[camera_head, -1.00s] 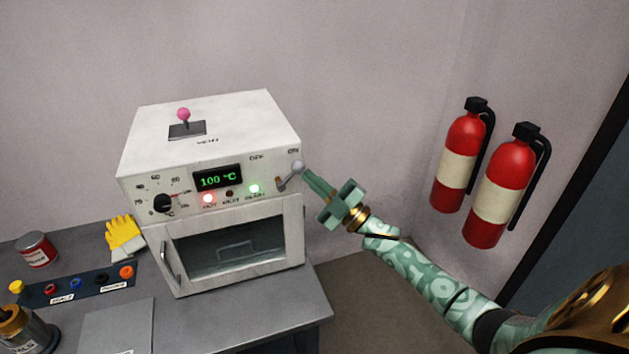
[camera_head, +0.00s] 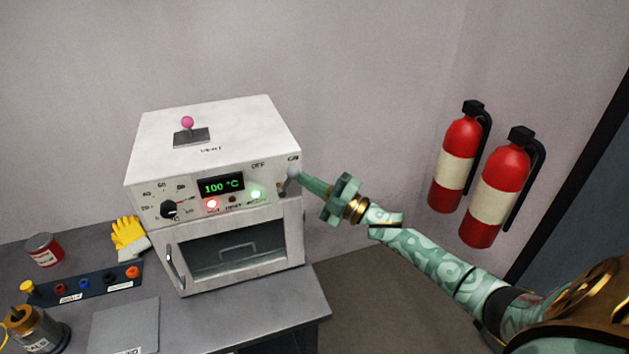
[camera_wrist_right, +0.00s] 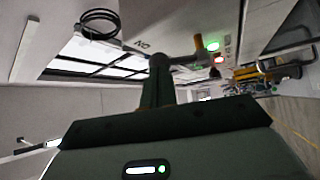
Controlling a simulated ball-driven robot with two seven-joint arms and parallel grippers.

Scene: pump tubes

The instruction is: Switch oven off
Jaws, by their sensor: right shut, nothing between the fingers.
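The white oven (camera_head: 216,200) stands on the grey bench in the head view. Its display (camera_head: 221,186) reads 100 °C, with a red and a green light lit below. The switch lever (camera_head: 291,176) is at the panel's right end, its grey knob below the ON label; the OFF label (camera_head: 258,165) is to the left. My right gripper (camera_head: 303,179) is shut and empty, its fingertips at the right side of the knob. In the right wrist view the knob (camera_wrist_right: 160,62) is at the fingertips, and they seem to touch. My left gripper is out of view.
A pink-knobbed vent lever (camera_head: 187,123) is on the oven's top. A yellow glove (camera_head: 128,235), a red can (camera_head: 43,252) and a strip of coloured sockets (camera_head: 85,284) are left of the oven. Two fire extinguishers (camera_head: 457,165) hang on the right wall.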

